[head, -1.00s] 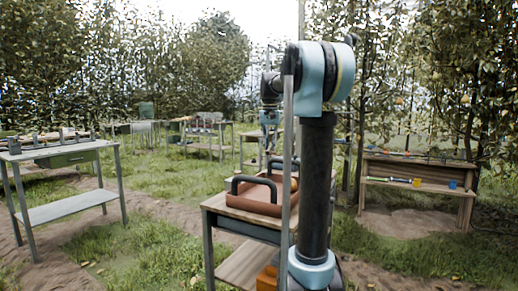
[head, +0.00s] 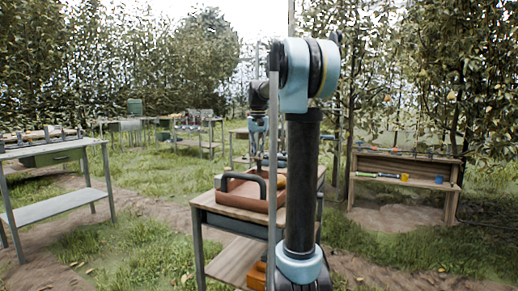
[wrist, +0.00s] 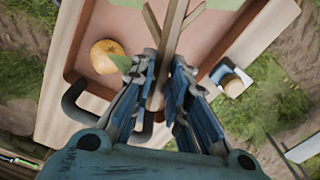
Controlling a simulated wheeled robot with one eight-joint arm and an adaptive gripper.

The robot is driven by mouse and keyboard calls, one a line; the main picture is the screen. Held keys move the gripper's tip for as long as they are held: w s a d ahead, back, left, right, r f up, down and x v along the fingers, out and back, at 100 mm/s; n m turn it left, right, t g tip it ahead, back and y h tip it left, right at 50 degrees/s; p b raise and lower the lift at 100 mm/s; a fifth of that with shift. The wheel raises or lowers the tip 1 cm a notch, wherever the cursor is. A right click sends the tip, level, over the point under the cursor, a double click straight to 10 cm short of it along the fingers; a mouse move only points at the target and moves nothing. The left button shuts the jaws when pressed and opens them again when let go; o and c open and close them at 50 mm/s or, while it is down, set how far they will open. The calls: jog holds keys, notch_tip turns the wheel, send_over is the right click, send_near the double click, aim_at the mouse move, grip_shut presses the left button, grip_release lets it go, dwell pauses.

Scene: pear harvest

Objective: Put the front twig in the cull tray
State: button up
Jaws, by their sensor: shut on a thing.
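My gripper (wrist: 160,66) is shut on a brown forked twig (wrist: 172,32) with green leaves. In the wrist view the twig is above a reddish-brown tray (wrist: 82,48) with dark handles; I cannot tell how high. A yellow-orange pear (wrist: 105,57) lies in the tray, left of the twig. In the head view the tray (head: 236,190) sits on a wooden-topped table, and my gripper (head: 258,160) is over it, small and partly hidden. The twig is not clear there. I cannot tell whether this is the cull tray.
A small round-topped object (wrist: 232,80) is right of the tray in the wrist view. The table (head: 220,208) has a lower shelf. A grey table (head: 50,152) stands left, and a wooden bench (head: 400,168) with cups stands right. Grass lies between them.

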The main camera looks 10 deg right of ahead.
aim_at(258, 154)
jog(key=shift+f, duration=0.9)
jog(key=o, duration=0.9)
jog(key=shift+r, duration=0.15)
notch_tip(258, 154, up, 12)
jog(key=shift+f, duration=0.2)
